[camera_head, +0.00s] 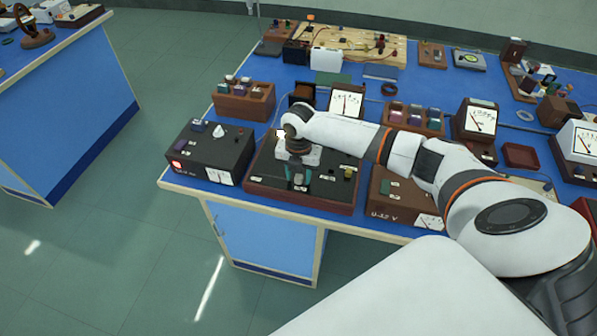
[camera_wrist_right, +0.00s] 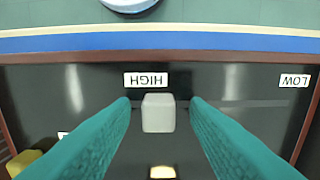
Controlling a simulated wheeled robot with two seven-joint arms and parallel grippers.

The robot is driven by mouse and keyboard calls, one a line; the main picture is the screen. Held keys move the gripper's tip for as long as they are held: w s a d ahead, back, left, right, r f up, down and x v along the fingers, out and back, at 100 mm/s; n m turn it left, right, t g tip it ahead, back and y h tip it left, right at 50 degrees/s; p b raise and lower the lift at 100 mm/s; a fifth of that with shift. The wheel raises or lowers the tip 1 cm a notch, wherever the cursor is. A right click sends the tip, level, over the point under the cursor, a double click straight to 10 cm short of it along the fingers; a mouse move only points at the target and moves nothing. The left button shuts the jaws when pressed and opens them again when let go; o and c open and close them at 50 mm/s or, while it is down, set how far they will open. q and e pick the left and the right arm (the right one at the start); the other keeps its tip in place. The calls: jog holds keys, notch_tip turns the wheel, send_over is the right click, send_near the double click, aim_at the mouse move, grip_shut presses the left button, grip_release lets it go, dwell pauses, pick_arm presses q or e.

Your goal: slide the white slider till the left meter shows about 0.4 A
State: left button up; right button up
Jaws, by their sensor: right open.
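The white slider (camera_wrist_right: 158,113) is a pale block on a dark panel in the right wrist view, just beside the HIGH label (camera_wrist_right: 146,80). The LOW label (camera_wrist_right: 294,80) is far to its right. My right gripper (camera_wrist_right: 159,118) is open, with one teal finger on each side of the slider and a gap on both sides. In the head view my right gripper (camera_head: 299,183) points down over the black-topped wooden box (camera_head: 330,203). The leftmost upright meter (camera_head: 346,102) stands behind that box; its reading is too small to tell. My left gripper is not in view.
Other meters (camera_head: 480,120) (camera_head: 580,140) and parts crowd the blue bench behind. The bench's front edge is close to the panel.

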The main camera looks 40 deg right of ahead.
aim_at(299, 176)
notch_tip(299, 176, up, 12)
jog(key=b, duration=0.2)
dwell(0.4)
